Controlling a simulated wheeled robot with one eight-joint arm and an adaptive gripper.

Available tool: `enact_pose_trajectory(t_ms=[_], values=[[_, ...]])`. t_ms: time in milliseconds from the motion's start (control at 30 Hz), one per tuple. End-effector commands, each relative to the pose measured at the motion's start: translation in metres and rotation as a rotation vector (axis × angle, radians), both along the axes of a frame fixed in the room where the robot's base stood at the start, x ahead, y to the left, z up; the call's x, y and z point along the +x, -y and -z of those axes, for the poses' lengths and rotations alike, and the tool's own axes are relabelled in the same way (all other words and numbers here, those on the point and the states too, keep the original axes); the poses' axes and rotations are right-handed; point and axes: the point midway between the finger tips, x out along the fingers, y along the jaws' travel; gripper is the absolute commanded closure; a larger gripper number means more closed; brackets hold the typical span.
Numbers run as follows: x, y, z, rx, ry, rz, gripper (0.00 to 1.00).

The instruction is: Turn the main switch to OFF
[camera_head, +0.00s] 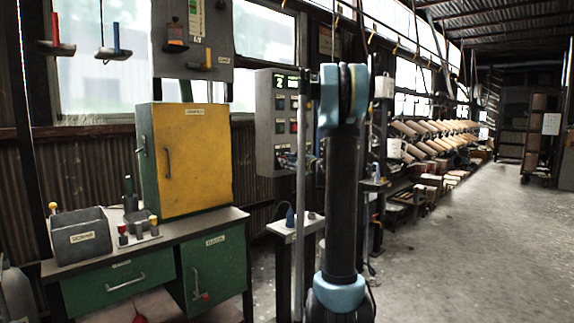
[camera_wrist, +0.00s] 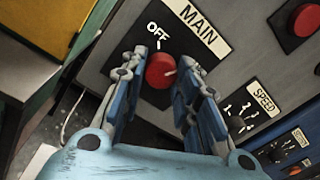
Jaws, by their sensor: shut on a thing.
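The main switch is a round red knob (camera_wrist: 160,72) on a dark plate, under a white MAIN label (camera_wrist: 197,27) in the wrist view. My gripper (camera_wrist: 159,65) is shut on the knob, with one blue-padded finger on each side. The pads hide part of the plate. In the head view, the grey control panel (camera_head: 263,115) stands behind my arm, which hides part of it; the grip is too small to make out there.
A SPEED dial (camera_wrist: 237,124) and another red button (camera_wrist: 305,18) are on the same panel. A yellow cabinet (camera_head: 190,155) stands left of the panel on a workbench (camera_head: 150,245). A small stand (camera_head: 296,231) is below the panel. The floor at right is clear.

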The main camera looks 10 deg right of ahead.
Motion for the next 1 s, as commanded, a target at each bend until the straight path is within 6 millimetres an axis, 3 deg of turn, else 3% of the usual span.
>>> enact_pose_trajectory(t_ms=[1000], values=[[-0.0009,0.0001,0.0025,-0.775,0.562,-0.005,0.96]])
